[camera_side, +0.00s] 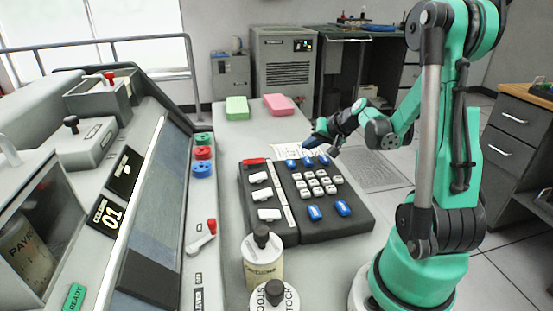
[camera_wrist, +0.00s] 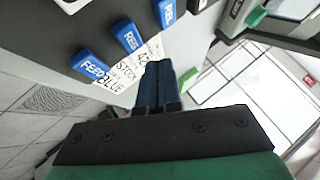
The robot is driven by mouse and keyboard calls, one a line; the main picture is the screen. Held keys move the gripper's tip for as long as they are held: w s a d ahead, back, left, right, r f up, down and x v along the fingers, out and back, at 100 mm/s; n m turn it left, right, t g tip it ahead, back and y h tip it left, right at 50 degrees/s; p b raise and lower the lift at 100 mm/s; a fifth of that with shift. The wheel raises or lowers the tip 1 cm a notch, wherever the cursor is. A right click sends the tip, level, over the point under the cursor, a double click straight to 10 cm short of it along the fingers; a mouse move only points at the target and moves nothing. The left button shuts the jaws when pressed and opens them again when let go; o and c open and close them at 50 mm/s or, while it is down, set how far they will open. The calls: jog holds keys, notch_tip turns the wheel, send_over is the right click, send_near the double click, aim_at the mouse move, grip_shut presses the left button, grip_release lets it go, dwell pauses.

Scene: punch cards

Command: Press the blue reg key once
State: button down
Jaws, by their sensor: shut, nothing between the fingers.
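A dark keypad unit (camera_side: 345,222) lies on the light counter, with a row of three blue keys along its far edge. The blue reg key (camera_wrist: 127,36) is the middle one of that row in the wrist view, between the feed key (camera_wrist: 90,65) and another blue key (camera_wrist: 165,12). In the side view the reg key (camera_side: 307,161) is again in the middle. My gripper (camera_wrist: 158,66) is shut and empty. Its dark blue fingertips are beside the row, over printed white cards (camera_wrist: 128,72), and appear apart from the keys. It also shows in the side view (camera_side: 311,141).
White number keys (camera_side: 317,183) and two more blue keys (camera_side: 315,212) sit nearer on the keypad. White levers (camera_side: 265,194) are at its left. Two bottles (camera_side: 262,260) stand in front. A sloped console (camera_side: 150,210) fills the left side.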

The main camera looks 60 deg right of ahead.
aim_at(310, 161)
jog(key=shift+f, duration=0.7)
jog(key=shift+f, duration=0.1)
dwell(1.5)
jog(key=shift+f, duration=0.3)
jog(key=shift+f, duration=0.4)
dwell(0.6)
dwell(0.3)
jog(key=shift+r, duration=0.85)
jog(key=shift+r, duration=2.5)
